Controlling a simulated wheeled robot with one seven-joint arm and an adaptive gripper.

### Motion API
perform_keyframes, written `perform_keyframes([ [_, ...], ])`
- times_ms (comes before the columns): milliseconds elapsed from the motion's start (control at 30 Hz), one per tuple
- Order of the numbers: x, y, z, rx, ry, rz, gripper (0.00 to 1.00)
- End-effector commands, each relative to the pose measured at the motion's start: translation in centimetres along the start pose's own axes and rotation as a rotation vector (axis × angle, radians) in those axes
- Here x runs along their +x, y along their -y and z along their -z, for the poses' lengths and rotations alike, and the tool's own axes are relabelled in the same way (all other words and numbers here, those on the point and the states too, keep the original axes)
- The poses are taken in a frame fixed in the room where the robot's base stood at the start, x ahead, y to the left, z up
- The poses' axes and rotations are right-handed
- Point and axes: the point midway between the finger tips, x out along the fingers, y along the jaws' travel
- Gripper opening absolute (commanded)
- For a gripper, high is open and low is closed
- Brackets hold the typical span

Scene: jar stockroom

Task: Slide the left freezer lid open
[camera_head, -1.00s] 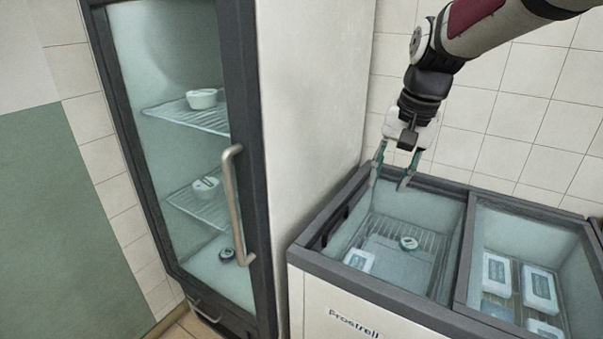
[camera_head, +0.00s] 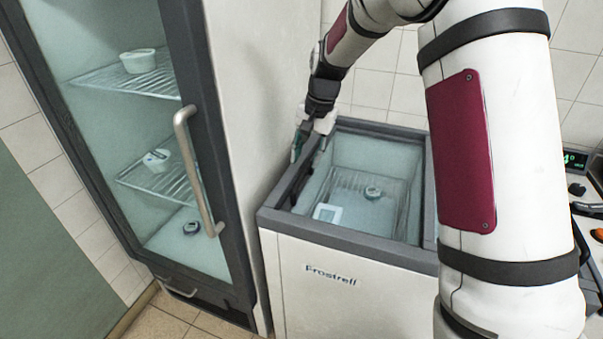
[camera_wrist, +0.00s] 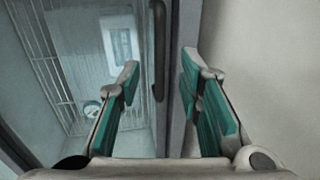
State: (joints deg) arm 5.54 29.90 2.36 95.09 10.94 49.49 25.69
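The chest freezer (camera_head: 345,271) has a left lid (camera_head: 385,152), a clear pane in a dark grey frame that lies over the left compartment and looks shut. Its dark upright bar handle (camera_head: 302,182) runs along the lid's left edge and also shows in the wrist view (camera_wrist: 159,45). My gripper (camera_head: 309,152) is above the back left corner of the freezer, pointing down. In the wrist view my gripper (camera_wrist: 160,75) is open, with the handle and frame edge between the fingers' lines; contact cannot be told. My arm hides the right lid.
A tall glass-door fridge (camera_head: 140,130) with a long metal handle (camera_head: 197,170) stands close on the left, its pale side wall beside my gripper. Inside the freezer are a wire basket (camera_head: 365,185), a round tub (camera_head: 373,192) and a pale pack (camera_head: 327,213).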

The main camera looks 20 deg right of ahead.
Motion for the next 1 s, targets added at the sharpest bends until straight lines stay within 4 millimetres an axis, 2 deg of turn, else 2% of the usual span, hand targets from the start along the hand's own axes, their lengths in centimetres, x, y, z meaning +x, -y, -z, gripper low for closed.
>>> perform_keyframes([
  [100,2.4,0.0,-0.1,-0.001,0.004,-0.001,0.33],
  [300,5.2,0.0,-0.1,-0.001,0.003,-0.001,0.33],
  [500,6.3,0.0,-0.1,-0.001,0.001,0.000,0.33],
  [767,6.4,0.0,-0.1,-0.001,0.000,0.000,0.33],
  [800,6.4,0.0,-0.1,-0.001,0.000,0.000,0.29],
  [933,6.4,0.0,-0.1,-0.001,0.000,0.000,0.00],
  [1000,6.4,0.0,0.0,-0.001,0.000,0.000,0.00],
])
